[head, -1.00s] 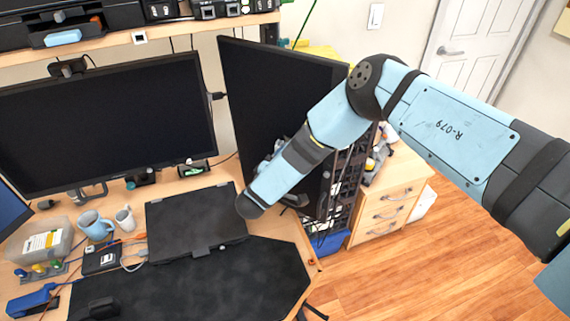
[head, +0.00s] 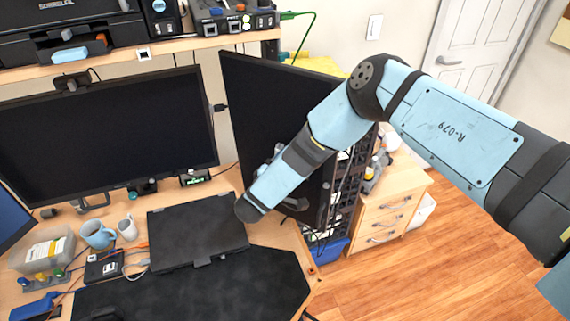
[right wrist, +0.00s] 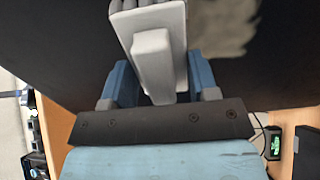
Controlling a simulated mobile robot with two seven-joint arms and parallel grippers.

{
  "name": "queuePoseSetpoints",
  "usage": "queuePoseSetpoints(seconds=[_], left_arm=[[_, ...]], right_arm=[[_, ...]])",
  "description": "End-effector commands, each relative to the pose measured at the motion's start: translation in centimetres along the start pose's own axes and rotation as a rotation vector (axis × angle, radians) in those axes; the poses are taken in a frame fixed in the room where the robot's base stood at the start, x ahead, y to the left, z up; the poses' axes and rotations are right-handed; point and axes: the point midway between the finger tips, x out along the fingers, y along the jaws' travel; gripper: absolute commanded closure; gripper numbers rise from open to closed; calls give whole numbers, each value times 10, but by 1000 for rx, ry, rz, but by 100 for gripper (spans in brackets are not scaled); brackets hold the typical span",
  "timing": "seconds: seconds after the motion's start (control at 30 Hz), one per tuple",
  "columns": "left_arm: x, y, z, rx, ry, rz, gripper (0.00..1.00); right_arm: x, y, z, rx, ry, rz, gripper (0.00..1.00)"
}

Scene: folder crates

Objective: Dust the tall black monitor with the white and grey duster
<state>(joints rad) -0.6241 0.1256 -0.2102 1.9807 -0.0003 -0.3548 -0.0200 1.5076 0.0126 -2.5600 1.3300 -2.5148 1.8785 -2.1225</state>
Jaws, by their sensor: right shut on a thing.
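The tall black monitor (head: 262,105) stands upright and angled on the desk, right of the wide monitor. In the right wrist view its dark screen (right wrist: 60,50) fills the top, with a pale greyish dust patch (right wrist: 222,25) at upper right. My right gripper (right wrist: 160,88) is shut on the white and grey duster (right wrist: 152,50), its head pointing toward the screen. I cannot tell whether the duster touches the screen. In the head view my right forearm crosses in front of the monitor and mostly hides the gripper and duster. My left gripper is not in view.
A wide black monitor (head: 105,130) stands to the left. A closed black laptop (head: 195,230) lies on the desk before the monitors, with mugs (head: 97,234) to its left. A shelf (head: 175,47) with devices runs above.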

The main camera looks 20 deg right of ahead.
Motion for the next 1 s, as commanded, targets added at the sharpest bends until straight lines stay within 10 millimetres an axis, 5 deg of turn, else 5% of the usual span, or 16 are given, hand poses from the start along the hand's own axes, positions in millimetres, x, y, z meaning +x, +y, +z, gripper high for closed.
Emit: queuePoseSetpoints(seconds=[0.57, 1.0], left_arm=[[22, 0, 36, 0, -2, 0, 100], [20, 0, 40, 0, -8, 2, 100]], right_arm=[[0, -48, 0, 0, 0, 0, 72], [0, -50, 0, 0, 0, 0, 72]])
